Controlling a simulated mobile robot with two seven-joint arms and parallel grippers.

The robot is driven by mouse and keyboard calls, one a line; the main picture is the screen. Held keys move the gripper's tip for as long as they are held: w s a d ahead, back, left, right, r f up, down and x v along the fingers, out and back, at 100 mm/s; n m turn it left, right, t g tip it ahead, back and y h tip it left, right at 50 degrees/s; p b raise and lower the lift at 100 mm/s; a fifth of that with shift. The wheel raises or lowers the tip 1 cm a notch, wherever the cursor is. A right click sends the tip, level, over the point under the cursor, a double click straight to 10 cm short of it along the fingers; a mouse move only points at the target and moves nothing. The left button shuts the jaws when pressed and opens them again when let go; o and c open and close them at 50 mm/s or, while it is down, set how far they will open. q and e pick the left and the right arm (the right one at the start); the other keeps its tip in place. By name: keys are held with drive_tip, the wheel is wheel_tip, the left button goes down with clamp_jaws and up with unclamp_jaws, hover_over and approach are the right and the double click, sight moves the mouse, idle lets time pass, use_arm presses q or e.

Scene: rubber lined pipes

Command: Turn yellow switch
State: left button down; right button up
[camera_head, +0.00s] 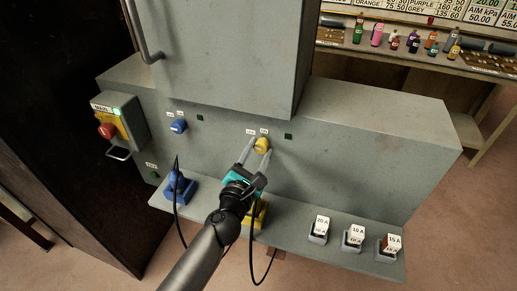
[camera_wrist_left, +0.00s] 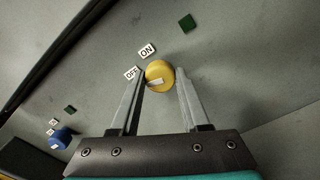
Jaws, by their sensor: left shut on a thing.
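The yellow switch (camera_head: 262,145) is a round knob on the front of the grey cabinet, below a pair of small white labels. In the left wrist view the yellow switch (camera_wrist_left: 161,72) has a white mark on its lower left side. The OFF label (camera_wrist_left: 131,72) is at its left and the ON label (camera_wrist_left: 147,50) above it. My left gripper (camera_head: 258,148) reaches the switch from the front. Its two fingers (camera_wrist_left: 163,78) lie on either side of the knob, shut on it. My right gripper is not in view.
A blue switch (camera_head: 178,126) and a red button on a yellow box (camera_head: 107,130) are to the left. Below, the ledge (camera_head: 285,240) holds a blue plug (camera_head: 181,187), a yellow one (camera_head: 258,215) partly behind my arm, and fuses labelled 20 A (camera_head: 319,229), 10 A (camera_head: 353,237) and 15 A (camera_head: 388,247).

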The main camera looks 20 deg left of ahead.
use_arm(q)
drive_tip(key=m+p, duration=0.1)
drive_tip(key=m, duration=0.2)
drive_tip(key=shift+m, duration=0.4)
drive_tip(key=m+p, duration=0.1)
drive_tip(key=m, duration=0.2)
drive_tip(key=shift+m, duration=0.3)
drive_tip(key=m+p, duration=0.2)
drive_tip(key=m, duration=0.2)
drive_tip(key=shift+m+p, duration=0.8)
drive_tip(key=shift+m, duration=0.9)
drive_tip(key=shift+c, duration=1.9)
unclamp_jaws()
drive_tip(key=shift+s, duration=0.1)
drive_tip(key=s+p, duration=0.1)
drive_tip(key=s, duration=1.4)
drive_tip(key=shift+a, duration=0.25)
